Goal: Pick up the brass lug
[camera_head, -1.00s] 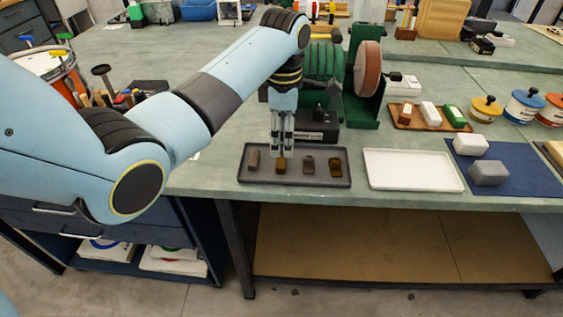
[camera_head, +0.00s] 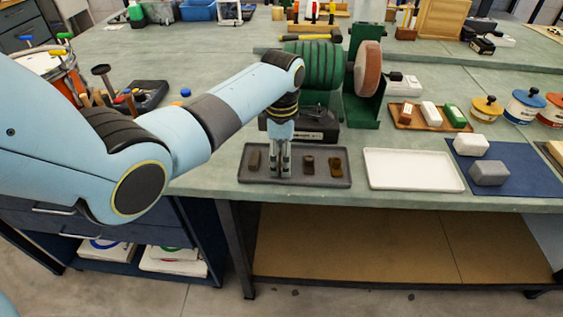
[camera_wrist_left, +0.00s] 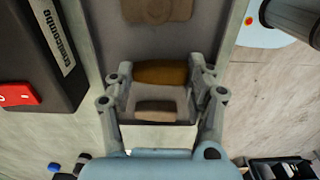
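The brass lug (camera_wrist_left: 160,73) is golden brown and lies in the dark tray (camera_head: 320,182). My left gripper (camera_head: 280,173) is down in the tray, and its fingers hide this lug in the head view. In the left wrist view the gripper (camera_wrist_left: 160,70) has its fingertips apart, one at each end of the lug; firm contact is not visible. Other lugs lie in the same row: a grey-brown one (camera_head: 254,160) to the left, a dark brown one (camera_head: 308,165) and an olive-brown one (camera_head: 336,166) to the right. My right gripper is not in view.
A black box (camera_head: 312,132) stands just behind the tray, with a green-framed wheel machine (camera_head: 367,70) beyond it. An empty white tray (camera_head: 413,171) is to the right. A blue mat (camera_head: 525,178) carries two blocks (camera_head: 470,144). The bench's front edge is close.

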